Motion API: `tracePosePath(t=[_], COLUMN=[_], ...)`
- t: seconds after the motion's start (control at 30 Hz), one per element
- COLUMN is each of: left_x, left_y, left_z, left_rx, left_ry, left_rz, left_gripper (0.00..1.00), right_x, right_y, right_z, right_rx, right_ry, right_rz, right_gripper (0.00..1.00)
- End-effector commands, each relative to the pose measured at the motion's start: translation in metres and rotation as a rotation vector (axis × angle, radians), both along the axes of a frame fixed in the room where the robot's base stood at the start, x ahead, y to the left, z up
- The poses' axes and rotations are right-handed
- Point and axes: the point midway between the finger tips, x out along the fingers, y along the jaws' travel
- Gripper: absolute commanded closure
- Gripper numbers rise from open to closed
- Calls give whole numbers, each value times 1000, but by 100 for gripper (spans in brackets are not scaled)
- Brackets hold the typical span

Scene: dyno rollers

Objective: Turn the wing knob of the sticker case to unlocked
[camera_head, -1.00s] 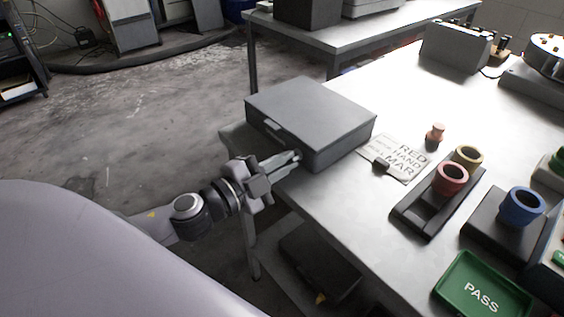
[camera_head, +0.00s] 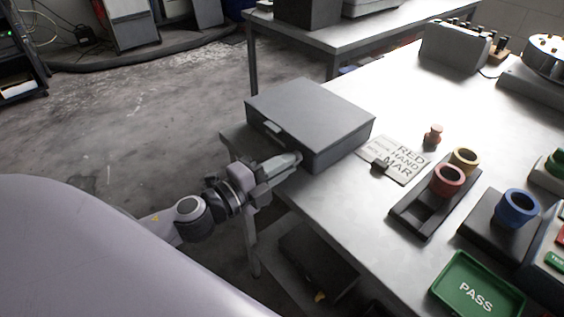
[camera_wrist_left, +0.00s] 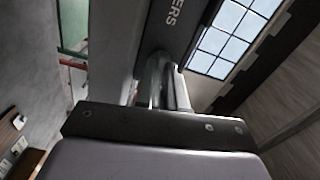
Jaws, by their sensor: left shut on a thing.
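The sticker case (camera_head: 310,110) is a closed grey box near the table's left edge, with a latch-like tab (camera_head: 273,127) on its front. In the left wrist view, the case's dark face (camera_wrist_left: 178,22) shows the letters "ERS". My left gripper (camera_head: 297,160) is at the lower right of the case's front face, its fingers pointing at the face. It is shut on the wing knob, which the fingers hide in the head view. The left wrist view shows the fingers (camera_wrist_left: 168,82) close against the case; the knob's angle cannot be made out. My right gripper is not in view.
Red (camera_head: 448,180) and blue (camera_head: 517,207) rollers and a green PASS tray (camera_head: 478,284) are farther right.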

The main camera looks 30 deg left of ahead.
Motion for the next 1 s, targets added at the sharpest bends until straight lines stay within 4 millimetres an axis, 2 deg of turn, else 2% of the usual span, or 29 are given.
tracePosePath(t=[0.33, 0.83, 0.87, 0.9, 1.0], left_x=[0, 0, 0, 0, 0], left_y=[0, 0, 0, 0, 0], left_z=[0, -1, -1, -1, -1], left_rx=[132, 155, 155, 155, 155], left_ry=[-46, -55, -55, -55, -55], left_rz=[0, 0, 0, 0, 0], left_gripper=[100, 100, 84, 80, 80], right_x=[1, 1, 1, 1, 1], right_y=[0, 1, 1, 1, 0], right_z=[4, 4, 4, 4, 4], right_rx=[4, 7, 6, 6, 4], right_ry=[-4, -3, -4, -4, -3], right_rz=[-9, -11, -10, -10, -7], right_gripper=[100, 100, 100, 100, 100])
